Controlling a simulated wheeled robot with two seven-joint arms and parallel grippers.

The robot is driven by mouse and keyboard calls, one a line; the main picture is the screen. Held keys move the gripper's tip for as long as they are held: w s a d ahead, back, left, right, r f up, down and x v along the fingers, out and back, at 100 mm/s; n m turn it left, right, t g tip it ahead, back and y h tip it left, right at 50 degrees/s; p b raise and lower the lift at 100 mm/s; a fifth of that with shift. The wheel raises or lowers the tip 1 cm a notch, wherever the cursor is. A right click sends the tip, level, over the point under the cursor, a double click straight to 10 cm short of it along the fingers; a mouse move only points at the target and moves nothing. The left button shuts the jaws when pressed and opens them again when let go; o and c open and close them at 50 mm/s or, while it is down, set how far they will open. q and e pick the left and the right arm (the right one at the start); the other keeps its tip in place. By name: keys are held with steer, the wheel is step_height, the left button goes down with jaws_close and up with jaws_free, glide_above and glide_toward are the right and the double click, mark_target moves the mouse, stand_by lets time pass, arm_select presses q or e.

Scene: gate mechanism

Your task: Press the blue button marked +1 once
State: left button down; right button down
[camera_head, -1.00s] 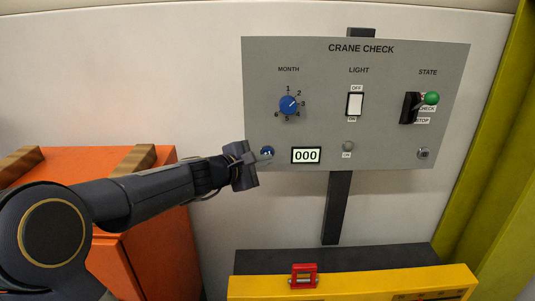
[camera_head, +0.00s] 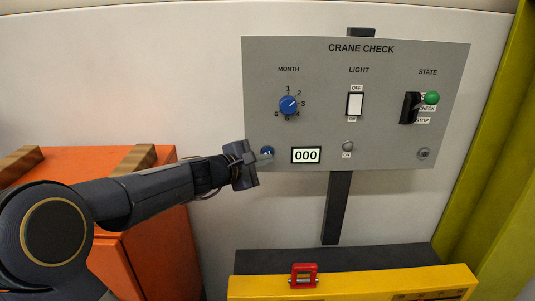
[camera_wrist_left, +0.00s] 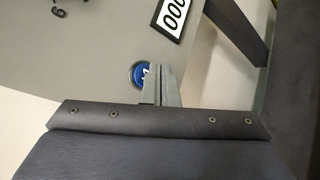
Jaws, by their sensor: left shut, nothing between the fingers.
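The blue button marked +1 (camera_head: 268,152) is at the lower left of the grey CRANE CHECK panel (camera_head: 320,75). In the left wrist view the blue button (camera_wrist_left: 139,72) shows partly, with the fingers covering its right side. My left gripper (camera_head: 262,158) is shut and empty, its fingertips at the button's lower left in the head view. It also shows in the left wrist view (camera_wrist_left: 160,70), in front of the button. I cannot tell whether the fingertips touch it. The counter display (camera_head: 306,155) to the button's right reads 000. My right gripper is not in view.
The panel also has a blue month dial (camera_head: 288,105), a white light switch (camera_head: 355,104), a black lever with a green knob (camera_head: 432,98) and a small lamp (camera_head: 348,146). An orange cabinet (camera_head: 150,255) stands lower left. A yellow box (camera_head: 380,284) is below.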

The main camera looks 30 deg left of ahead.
arm_select(q)
steer(key=shift+w+a, duration=0.2)
steer(key=shift+w, duration=0.1)
steer(key=shift+w+a, duration=0.25)
steer(key=shift+w, duration=0.1)
stand_by(0.7)
steer(key=shift+s, duration=0.1)
steer(key=shift+s+d+b, duration=0.4)
steer(key=shift+s+d, duration=0.05)
steer(key=shift+s, duration=0.2)
steer(key=shift+s+d+b, duration=0.2)
steer(key=shift+s+d, duration=0.25)
steer(key=shift+s, duration=0.25)
steer(key=shift+s+d+b, duration=0.15)
steer(key=shift+s+d, duration=0.25)
steer(key=shift+s, duration=0.3)
steer(key=shift+s+d+b, duration=0.2)
steer(key=shift+s+d, duration=0.25)
steer(key=shift+s, duration=0.25)
